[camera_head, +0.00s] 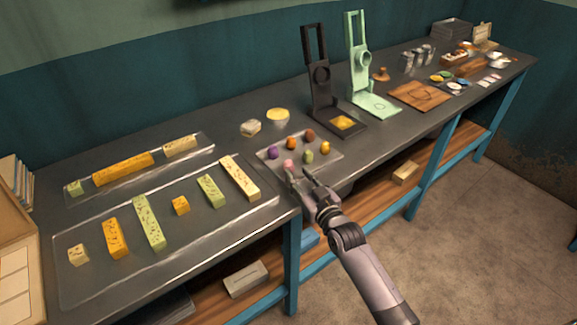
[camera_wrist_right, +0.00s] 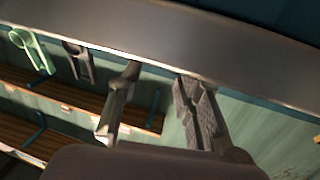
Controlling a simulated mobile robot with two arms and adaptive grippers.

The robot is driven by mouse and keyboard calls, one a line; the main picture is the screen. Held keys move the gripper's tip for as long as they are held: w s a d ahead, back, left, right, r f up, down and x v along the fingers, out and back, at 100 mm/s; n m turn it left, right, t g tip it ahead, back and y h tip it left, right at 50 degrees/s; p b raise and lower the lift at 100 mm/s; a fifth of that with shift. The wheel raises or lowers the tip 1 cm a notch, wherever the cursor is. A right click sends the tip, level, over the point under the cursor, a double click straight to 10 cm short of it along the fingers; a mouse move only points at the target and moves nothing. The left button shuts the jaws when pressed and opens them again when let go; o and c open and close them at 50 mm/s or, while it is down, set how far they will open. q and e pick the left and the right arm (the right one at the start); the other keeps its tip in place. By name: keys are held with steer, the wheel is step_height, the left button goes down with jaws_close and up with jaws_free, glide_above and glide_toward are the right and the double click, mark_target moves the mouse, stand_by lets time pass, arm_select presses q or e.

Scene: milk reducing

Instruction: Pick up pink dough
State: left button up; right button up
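The pink dough (camera_head: 288,162) is a small ball at the near left of a light tray (camera_head: 334,167) on the grey table. My right gripper (camera_head: 299,173) is just in front of it at the tray's near edge. In the head view its fingertips look very close to the dough; I cannot tell if they touch it. In the right wrist view the two fingers of the right gripper (camera_wrist_right: 157,95) stand apart with nothing seen between them. The pink dough does not show in that view. My left gripper is not in view.
A purple ball (camera_head: 272,152), an orange ball (camera_head: 291,143), a brown ball (camera_head: 310,134), a green ball (camera_head: 309,156) and a yellow ball (camera_head: 324,147) share the tray. A black press (camera_head: 322,95) stands behind right. A large tray (camera_head: 72,290) with dough bars lies left.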

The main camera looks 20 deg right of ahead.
mark_target(291, 166)
steer(key=shift+w+a+f+p, duration=0.1)
steer(key=shift+w+a+p, duration=0.15)
steer(key=shift+w, duration=1.1)
steer(key=shift+w+a+f+p, duration=0.1)
steer(key=shift+w+a, duration=0.15)
steer(key=shift+w, duration=1.05)
steer(key=shift+r, duration=0.1)
steer(key=shift+c, duration=0.5)
steer(key=c, duration=0.5)
